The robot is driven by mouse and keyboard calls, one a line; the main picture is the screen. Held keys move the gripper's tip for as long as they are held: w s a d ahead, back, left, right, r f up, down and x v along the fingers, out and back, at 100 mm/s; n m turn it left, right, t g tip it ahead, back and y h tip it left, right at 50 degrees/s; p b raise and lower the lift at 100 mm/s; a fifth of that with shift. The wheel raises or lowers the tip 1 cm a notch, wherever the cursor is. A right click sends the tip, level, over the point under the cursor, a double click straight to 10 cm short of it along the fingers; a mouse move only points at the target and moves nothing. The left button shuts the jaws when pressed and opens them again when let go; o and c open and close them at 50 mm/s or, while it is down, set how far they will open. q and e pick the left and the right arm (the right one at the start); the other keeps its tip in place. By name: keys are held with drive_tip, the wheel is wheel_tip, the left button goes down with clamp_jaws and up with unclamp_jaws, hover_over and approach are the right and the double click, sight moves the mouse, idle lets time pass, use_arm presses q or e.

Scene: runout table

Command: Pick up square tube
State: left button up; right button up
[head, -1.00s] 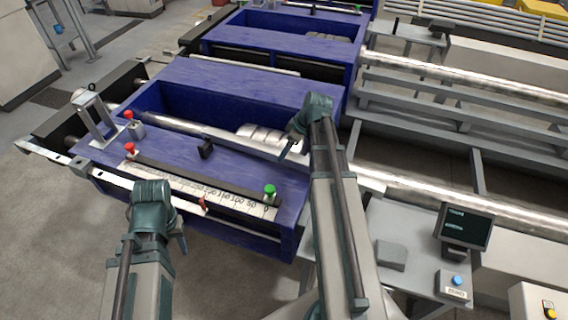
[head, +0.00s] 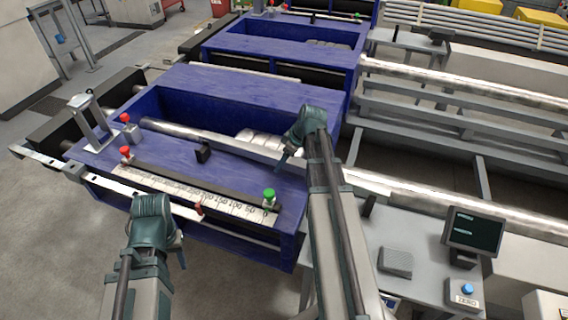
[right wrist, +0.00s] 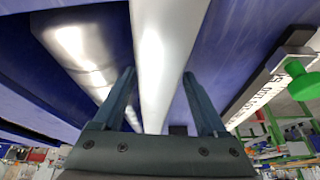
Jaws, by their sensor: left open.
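A long silver tube (head: 195,136) lies along the blue machine bed in the head view. It also runs down the middle of the right wrist view (right wrist: 165,50). Its square section is hard to make out. My right gripper (head: 285,162) is above the tube's right part. In the right wrist view its two fingers (right wrist: 158,97) stand apart, one on each side of the tube, with gaps showing. My left gripper (head: 180,250) is open and empty in front of the machine, below the scale, apart from the tube.
The blue runout table (head: 255,95) has a scale strip (head: 180,192), red knobs (head: 126,153), a green knob (head: 268,194) and a black stop block (head: 203,152). At right stand a display (head: 472,231) and a grey side table (head: 420,278).

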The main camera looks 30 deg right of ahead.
clamp_jaws()
idle(1.2)
